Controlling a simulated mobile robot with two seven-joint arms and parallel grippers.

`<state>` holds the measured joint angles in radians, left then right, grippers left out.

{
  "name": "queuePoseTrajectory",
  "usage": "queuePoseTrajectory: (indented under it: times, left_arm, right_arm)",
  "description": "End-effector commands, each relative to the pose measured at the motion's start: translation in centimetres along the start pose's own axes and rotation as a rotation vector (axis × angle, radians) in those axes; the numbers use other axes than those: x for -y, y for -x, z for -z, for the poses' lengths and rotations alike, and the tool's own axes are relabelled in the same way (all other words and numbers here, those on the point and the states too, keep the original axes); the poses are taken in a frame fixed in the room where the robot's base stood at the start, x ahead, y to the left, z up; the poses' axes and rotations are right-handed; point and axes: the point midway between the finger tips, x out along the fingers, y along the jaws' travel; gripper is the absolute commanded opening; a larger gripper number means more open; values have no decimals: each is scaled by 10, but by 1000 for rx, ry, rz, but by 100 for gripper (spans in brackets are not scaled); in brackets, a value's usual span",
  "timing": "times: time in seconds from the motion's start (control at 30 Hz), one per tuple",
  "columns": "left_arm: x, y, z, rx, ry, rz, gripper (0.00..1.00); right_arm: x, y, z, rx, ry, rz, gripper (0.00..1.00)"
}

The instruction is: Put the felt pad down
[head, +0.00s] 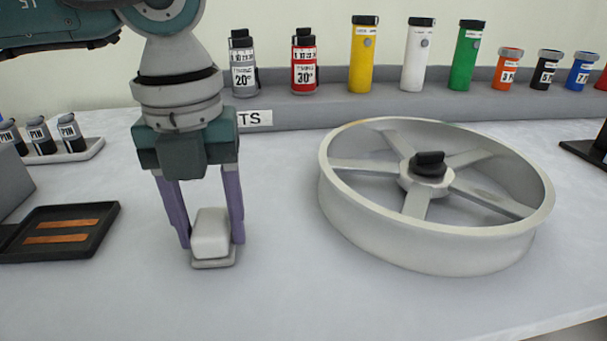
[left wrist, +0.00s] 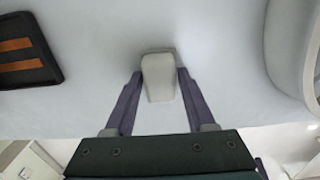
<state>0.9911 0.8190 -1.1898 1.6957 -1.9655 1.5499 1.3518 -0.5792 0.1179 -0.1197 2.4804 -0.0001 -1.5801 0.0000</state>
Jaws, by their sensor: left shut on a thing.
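The felt pad, taken to be the pale block with a thin grey base (head: 211,236), is between the purple fingers of my left gripper (head: 212,238). The gripper points straight down and is shut on it. The pad's base is at or just above the table top; I cannot tell if it touches. In the left wrist view the pad (left wrist: 160,78) shows between the fingertips (left wrist: 158,80), with bare table around it. My right gripper is in neither view.
A large grey spoked wheel (head: 340,200) lies right of the gripper. A black tray with brown strips (head: 105,222) is at left. Labelled bottles, such as a red one (head: 304,65), stand on a grey ledge (head: 350,108) behind. The table front (head: 270,300) is clear.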

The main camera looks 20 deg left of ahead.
Motion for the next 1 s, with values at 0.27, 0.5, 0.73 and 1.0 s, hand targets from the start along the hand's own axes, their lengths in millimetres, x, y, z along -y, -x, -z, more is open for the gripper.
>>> queuePoseTrajectory:
  times: [0.27,0.5,0.73,1.0]
  left_arm:
    - [0,-3,0,0,0,0,70]
    - [0,-3,0,0,0,0,85]
    - [0,4,0,1,0,1,85]
    - [1,57,-1,4,-1,4,85]
  right_arm:
    - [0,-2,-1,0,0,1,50]
    - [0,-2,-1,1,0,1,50]
    - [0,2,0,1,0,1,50]
    - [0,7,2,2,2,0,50]
